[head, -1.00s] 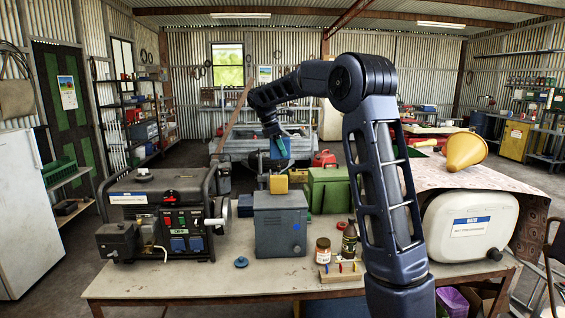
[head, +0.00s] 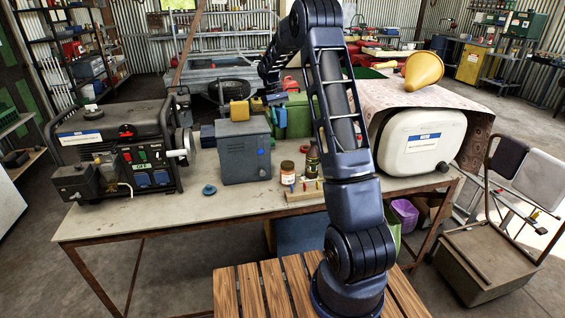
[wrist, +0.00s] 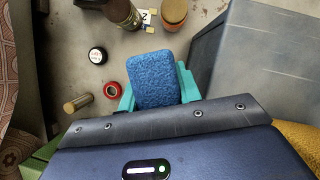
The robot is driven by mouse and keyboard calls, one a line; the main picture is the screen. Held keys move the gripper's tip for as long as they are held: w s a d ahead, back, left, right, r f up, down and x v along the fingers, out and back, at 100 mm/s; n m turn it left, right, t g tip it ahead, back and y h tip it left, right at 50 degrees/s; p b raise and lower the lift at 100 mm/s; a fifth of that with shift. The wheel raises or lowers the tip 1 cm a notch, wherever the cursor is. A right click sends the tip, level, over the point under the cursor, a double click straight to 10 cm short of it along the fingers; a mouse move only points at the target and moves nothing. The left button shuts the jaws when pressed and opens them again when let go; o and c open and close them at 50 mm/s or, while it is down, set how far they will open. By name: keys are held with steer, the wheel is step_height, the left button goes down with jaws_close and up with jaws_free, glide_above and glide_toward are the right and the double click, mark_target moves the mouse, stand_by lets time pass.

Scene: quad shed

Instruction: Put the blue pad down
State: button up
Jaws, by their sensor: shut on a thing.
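The blue pad (wrist: 153,78) is a textured, rounded block in the wrist view. My gripper (wrist: 157,88) is shut on it, with a teal finger on either side. Below it in that view is the beige workbench top; I cannot tell the gap between pad and bench. In the head view my gripper (head: 272,98) is low over the bench, behind and right of the grey metal box (head: 244,155). There the pad is mostly hidden, with only a bit of blue (head: 281,116) showing beside the box.
The grey box stands close right of the pad in the wrist view (wrist: 255,50). A dark bottle (head: 312,160) and a jar (head: 287,173) stand nearby. A generator (head: 115,150) is left.

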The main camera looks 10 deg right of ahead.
steer(key=s+d+f+m, duration=0.1)
steer(key=f, duration=0.4)
steer(key=s+d+f+m+y, duration=0.1)
steer(key=s+f+m, duration=0.1)
steer(key=f, duration=0.4)
steer(key=s+d+f+m, duration=0.1)
steer(key=s+f, duration=0.1)
steer(key=f, duration=0.4)
steer(key=shift+d+y, duration=0.1)
steer(key=shift+y, duration=0.3)
steer(key=w+f+v, duration=0.1)
steer(key=w+v, duration=0.2)
steer(key=v, duration=1.4)
steer(key=f, duration=1.9)
steer(key=shift+w+a+f, duration=0.1)
steer(key=shift+a+f, duration=0.2)
steer(key=shift+f, duration=0.1)
steer(key=o, duration=0.9)
steer(key=shift+f, duration=0.1)
